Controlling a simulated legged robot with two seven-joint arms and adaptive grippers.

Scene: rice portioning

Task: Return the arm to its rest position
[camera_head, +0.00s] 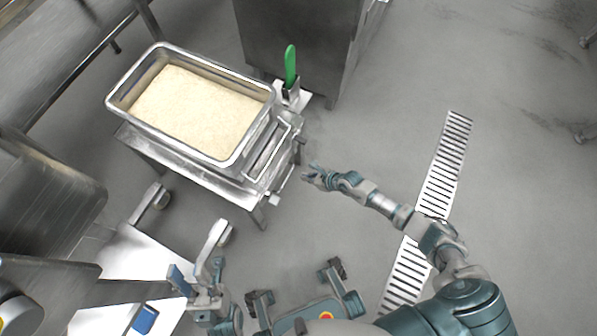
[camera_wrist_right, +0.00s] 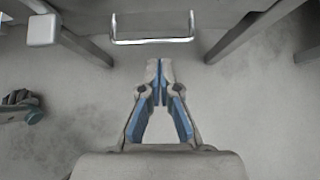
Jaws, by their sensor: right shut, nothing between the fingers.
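My right gripper (camera_head: 308,178) is in the head view, in the air beside the right end of the metal stand, at the end of my outstretched right arm. In the right wrist view its blue-padded fingers (camera_wrist_right: 160,72) meet at the tips, with nothing between them. My left gripper (camera_head: 196,282) is low and left of centre in the head view, near the white table. Its fingers look spread apart, and I see nothing held between them.
A steel pan of rice (camera_head: 255,90) sits on the metal stand (camera_head: 185,152). A green-handled tool (camera_head: 291,66) stands upright in a holder at its right. A steel cabinet (camera_head: 300,40) is behind. The floor right of the stand is open, with a drain grate (camera_head: 442,168).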

